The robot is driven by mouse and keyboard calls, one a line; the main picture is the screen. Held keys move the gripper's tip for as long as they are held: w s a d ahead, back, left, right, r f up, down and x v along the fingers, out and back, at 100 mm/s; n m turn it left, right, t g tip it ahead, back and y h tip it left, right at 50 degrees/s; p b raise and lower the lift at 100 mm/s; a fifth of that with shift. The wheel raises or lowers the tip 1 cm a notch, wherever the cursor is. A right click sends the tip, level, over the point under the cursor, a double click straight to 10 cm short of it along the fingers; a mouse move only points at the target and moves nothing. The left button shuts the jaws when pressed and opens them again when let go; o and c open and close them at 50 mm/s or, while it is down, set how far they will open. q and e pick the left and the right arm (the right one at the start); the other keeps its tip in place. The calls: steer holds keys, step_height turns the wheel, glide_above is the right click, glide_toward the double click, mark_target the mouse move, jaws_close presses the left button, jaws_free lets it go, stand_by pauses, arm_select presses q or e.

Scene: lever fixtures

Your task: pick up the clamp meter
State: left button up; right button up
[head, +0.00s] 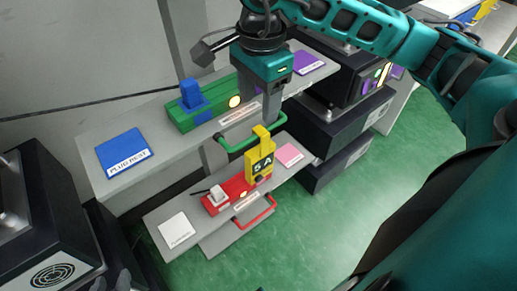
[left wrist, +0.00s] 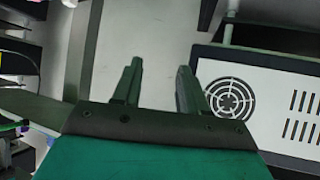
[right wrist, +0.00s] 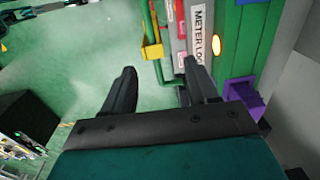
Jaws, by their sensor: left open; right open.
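The yellow clamp meter (head: 260,163), marked 5A, stands upright at the green loop handle (head: 236,147) on the front of the shelf unit. Its yellow top also shows at the green bar in the right wrist view (right wrist: 152,50). My right gripper (head: 269,108) is above it, fingers pointing down, open and empty. In the right wrist view, the clamp meter is just beyond the fingertips (right wrist: 160,68), apart from them. My left gripper (left wrist: 158,78) is open and empty in the left wrist view, with pale surface and a vented panel beyond it. In the head view it is hardly visible at the lower left.
A green fixture with a blue lever (head: 192,97) and a blue plate (head: 123,150) are on the upper shelf. A red fixture (head: 225,196) with a red handle is on the lower shelf. Dark cabinets (head: 335,130) stand right of the shelves. Green floor (head: 330,215) is clear in front.

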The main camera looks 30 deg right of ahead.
mark_target(260, 129)
step_height(260, 129, down, 3)
steer(key=shift+f, duration=0.15)
steer(key=f, duration=0.4)
steer(key=shift+s+f+b, duration=0.15)
steer(key=shift+s+b, duration=0.1)
steer(key=shift+b, duration=0.15)
steer(key=shift+f, duration=0.5)
steer(key=shift+c, duration=0.4)
jaws_close()
steer(key=shift+w, duration=0.1)
